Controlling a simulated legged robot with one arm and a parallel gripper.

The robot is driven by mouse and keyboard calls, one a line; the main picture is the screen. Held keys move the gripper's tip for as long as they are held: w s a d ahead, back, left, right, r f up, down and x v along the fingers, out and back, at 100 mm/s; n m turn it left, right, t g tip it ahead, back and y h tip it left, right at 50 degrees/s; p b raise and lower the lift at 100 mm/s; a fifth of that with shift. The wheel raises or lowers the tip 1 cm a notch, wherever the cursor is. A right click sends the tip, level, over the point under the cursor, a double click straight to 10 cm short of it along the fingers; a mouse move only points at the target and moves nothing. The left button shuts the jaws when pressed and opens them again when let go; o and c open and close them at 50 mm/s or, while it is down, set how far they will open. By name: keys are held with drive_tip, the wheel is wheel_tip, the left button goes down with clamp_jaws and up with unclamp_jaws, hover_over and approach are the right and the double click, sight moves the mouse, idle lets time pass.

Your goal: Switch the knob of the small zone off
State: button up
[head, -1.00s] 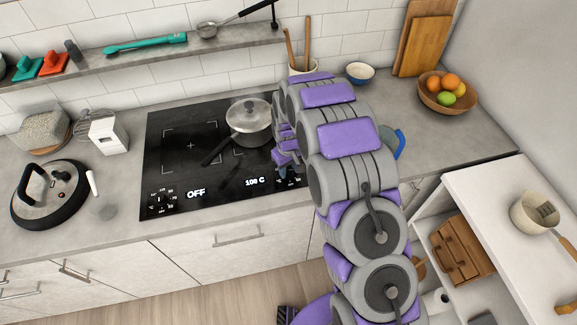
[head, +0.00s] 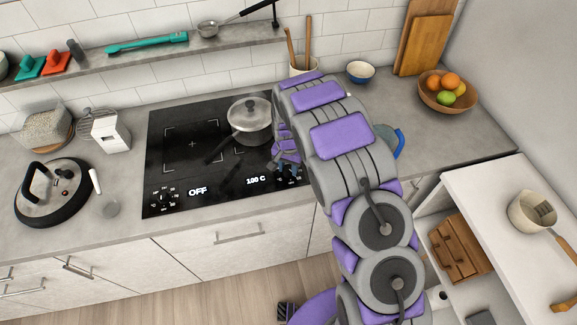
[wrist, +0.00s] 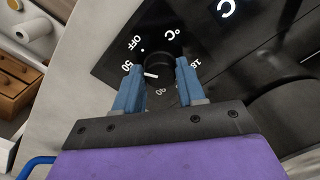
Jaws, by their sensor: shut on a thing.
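In the wrist view, the black round knob (wrist: 162,65) sits between the two blue fingers of my gripper (wrist: 160,68), which is shut on it. Its white pointer mark faces lower left, between the 50 and the 90; the OFF label lies up and left of the knob. In the head view, my gripper (head: 288,167) is at the hob's front right corner, over the right dial, and largely hides that knob. The black hob (head: 225,190) shows "100 C" beside this dial and "OFF" beside the left knob (head: 164,198).
A lidded pot (head: 249,118) stands on the right zone, its handle toward the front left. A large lidded pan (head: 53,192) is left of the hob. A blue-handled thing (head: 399,145) lies right of my arm. A fruit bowl (head: 447,98) stands farther back right.

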sight(287, 168)
drive_tip(key=m, duration=0.5)
drive_tip(key=shift+w+a+r+m, duration=0.15)
drive_tip(key=shift+w+m, duration=0.1)
drive_tip(key=shift+m, duration=0.05)
idle(0.4)
drive_tip(key=o, duration=1.1)
drive_tip(key=shift+s, duration=0.1)
drive_tip(key=shift+c, duration=0.2)
wheel_tip(287, 168, up, 17)
drive_tip(key=shift+a+p, duration=0.15)
drive_tip(key=shift+p, duration=0.15)
